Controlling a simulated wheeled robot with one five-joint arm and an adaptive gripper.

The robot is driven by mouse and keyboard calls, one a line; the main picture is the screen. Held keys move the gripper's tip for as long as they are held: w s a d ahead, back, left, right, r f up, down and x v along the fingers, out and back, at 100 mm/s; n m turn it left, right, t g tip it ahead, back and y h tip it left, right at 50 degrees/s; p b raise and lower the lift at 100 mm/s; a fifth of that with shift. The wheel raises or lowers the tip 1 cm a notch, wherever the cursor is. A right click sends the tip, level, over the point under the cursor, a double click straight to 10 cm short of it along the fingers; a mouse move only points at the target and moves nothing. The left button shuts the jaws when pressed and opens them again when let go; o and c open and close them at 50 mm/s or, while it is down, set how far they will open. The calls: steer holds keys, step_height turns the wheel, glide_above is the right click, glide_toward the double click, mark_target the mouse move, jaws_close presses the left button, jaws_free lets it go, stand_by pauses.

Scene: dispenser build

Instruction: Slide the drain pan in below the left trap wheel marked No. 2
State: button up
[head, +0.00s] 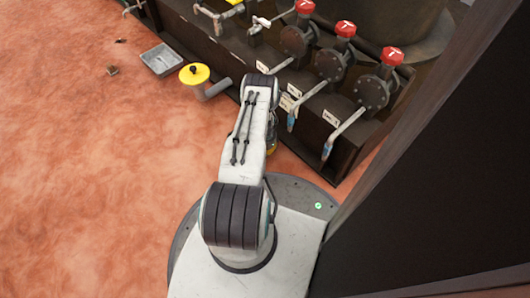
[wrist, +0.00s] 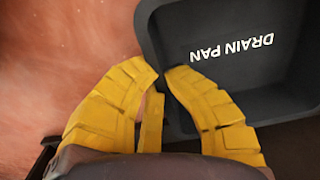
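The dark drain pan (wrist: 262,75) fills the right of the wrist view, with its white lettering upside down. My gripper (wrist: 162,76) has its yellow fingers close together on the pan's left rim, one tip outside the wall and one inside, pinching it. Red-topped valve wheels (head: 345,29) stand in a row on a dark bench at the upper right. Small white labels sit on the bench front, too small to read, so I cannot tell which wheel is No. 2.
Lever handles jut from the dark bench (head: 345,152). A dark panel (head: 430,190) closes off the right. The reddish floor at left is mostly clear.

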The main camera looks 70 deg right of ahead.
steer(key=o, duration=0.5)
steer(key=shift+r, duration=0.1)
step_height(320, 180, up, 12)
stand_by(0.6)
stand_by(0.7)
